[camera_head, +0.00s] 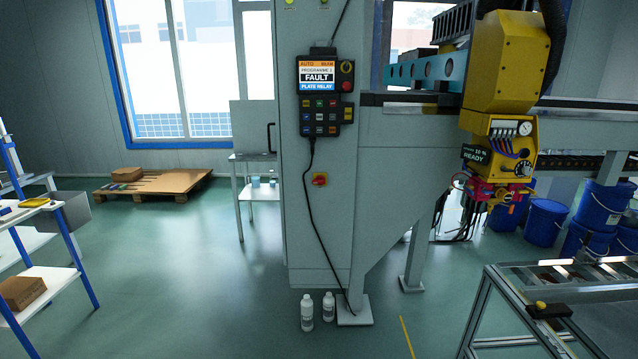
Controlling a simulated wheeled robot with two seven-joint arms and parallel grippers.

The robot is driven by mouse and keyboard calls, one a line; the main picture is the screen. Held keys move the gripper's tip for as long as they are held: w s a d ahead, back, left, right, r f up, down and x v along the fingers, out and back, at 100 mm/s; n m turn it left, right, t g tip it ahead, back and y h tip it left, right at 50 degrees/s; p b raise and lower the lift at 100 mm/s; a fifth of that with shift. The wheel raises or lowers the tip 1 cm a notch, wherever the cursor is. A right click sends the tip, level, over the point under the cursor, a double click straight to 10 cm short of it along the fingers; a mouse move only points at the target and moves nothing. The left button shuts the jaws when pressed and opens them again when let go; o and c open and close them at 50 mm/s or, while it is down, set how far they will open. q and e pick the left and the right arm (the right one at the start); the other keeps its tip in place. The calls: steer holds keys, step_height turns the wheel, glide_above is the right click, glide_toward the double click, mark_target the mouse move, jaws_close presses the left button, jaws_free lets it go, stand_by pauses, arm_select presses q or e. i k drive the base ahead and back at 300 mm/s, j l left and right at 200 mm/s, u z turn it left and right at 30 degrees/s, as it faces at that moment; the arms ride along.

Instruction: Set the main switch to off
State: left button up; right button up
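Neither of my grippers shows in the head view.
Two white bottles (307,312) stand on the floor at the cabinet's foot. A yellow machine head (503,90) hangs at the right, above a metal-framed table (520,310). Blue-legged shelves (45,240) stand at the left. The green floor before the cabinet's left side is clear.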

mark_target(320, 179)
steer(key=i+l, duration=0.35)
steer(key=i, duration=0.15)
steer(key=i+l, duration=0.35)
steer(key=i, duration=0.1)
